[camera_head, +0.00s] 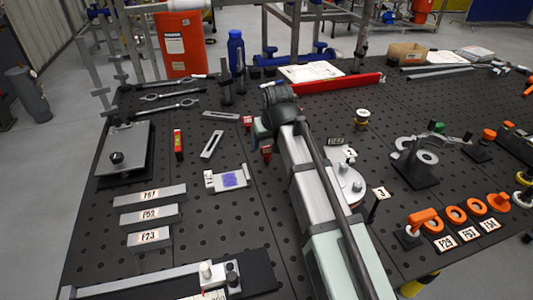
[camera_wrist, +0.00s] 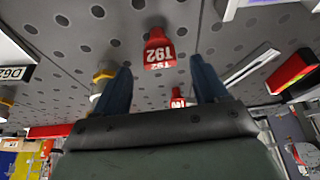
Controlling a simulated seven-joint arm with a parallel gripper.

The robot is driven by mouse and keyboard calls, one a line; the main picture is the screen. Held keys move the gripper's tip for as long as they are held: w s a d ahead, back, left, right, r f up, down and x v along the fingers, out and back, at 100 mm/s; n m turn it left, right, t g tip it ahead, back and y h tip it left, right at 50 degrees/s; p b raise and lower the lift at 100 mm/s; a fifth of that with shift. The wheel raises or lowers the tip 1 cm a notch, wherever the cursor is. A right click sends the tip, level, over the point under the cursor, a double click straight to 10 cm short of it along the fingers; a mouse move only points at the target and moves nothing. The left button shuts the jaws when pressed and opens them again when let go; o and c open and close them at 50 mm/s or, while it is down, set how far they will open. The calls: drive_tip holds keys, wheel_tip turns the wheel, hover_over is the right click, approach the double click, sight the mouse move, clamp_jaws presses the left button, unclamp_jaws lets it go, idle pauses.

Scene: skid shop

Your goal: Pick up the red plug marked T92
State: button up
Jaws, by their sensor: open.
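The red plug marked T92 (camera_wrist: 158,50) stands on the dark perforated bench in the wrist view, its label upside down there. It is beyond the fingertips and roughly centred between them, with a gap still visible. In the head view it seems to be the nearer red plug (camera_head: 266,151), partly beside my arm. My gripper (camera_wrist: 160,72) is open and empty, its two dark blue fingers apart.
A white block with a purple patch (camera_head: 229,179) lies in front. The D62 tag (camera_head: 335,141) is to the right. A long red beam (camera_head: 335,84) lies behind.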

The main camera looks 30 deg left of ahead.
sight(267, 147)
drive_tip(key=shift+x, duration=1.85)
drive_tip(key=c, duration=1.1)
drive_tip(key=shift+c, duration=0.2)
